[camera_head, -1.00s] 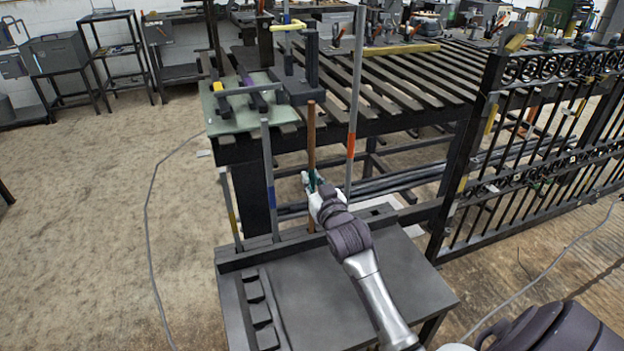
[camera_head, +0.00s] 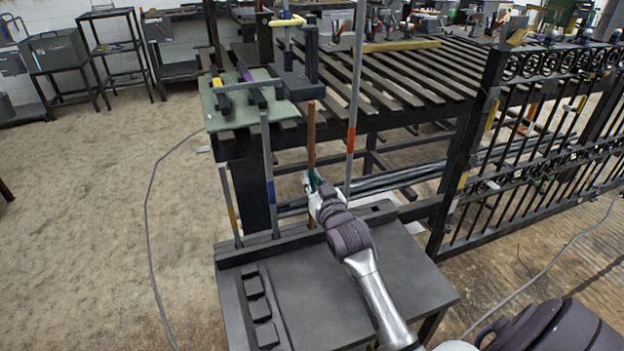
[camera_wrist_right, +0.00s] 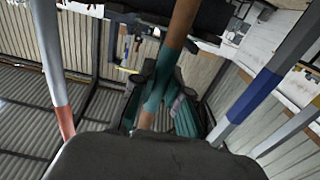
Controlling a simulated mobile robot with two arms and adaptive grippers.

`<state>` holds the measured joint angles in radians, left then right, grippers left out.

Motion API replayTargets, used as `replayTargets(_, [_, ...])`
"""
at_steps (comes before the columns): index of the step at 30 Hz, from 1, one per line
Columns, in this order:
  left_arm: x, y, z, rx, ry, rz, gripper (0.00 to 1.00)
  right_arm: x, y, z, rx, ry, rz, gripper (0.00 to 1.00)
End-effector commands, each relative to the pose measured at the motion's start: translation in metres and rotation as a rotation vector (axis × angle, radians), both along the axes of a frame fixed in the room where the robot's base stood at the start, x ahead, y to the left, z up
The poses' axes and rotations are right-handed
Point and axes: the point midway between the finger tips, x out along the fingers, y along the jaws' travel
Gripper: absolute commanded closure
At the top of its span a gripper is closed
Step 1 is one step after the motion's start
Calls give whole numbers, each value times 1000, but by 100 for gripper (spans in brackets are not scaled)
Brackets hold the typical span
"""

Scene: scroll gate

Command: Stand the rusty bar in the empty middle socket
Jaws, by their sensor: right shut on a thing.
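The rusty bar (camera_head: 311,130) stands upright, in the middle of the row of bars at the back of the small dark table. My right gripper (camera_head: 313,186) is shut on it at about mid-height. In the right wrist view the bar (camera_wrist_right: 180,35) passes between the teal fingers (camera_wrist_right: 160,95). The bar's lower end is near the dark socket rail (camera_head: 290,242); I cannot tell whether it is seated in the middle socket, as the gripper and rail hide that spot. My left gripper is not in view.
Grey bars stand left (camera_head: 268,170) and right (camera_head: 354,110) of the rusty bar, the right one with an orange band. A shorter bar (camera_head: 230,205) stands further left. A slatted bench (camera_head: 400,80) is behind and a black gate (camera_head: 540,150) stands at right. The tabletop (camera_head: 350,290) has free room.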

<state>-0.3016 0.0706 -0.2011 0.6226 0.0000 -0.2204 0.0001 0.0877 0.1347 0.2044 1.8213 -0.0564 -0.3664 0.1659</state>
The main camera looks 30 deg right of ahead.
Motion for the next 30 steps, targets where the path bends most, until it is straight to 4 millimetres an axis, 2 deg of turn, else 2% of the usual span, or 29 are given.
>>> replayTargets(23, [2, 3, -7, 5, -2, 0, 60, 0, 0, -9, -1, -5, 0, 100])
replayTargets(24, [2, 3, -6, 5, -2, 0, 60, 0, 0, -9, -1, -5, 0, 81])
replayTargets(28, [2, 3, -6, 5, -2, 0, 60, 0, 0, -10, -1, -3, 0, 59])
replayTargets(30, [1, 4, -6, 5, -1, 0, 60, 0, 0, -10, 0, -2, 0, 56])
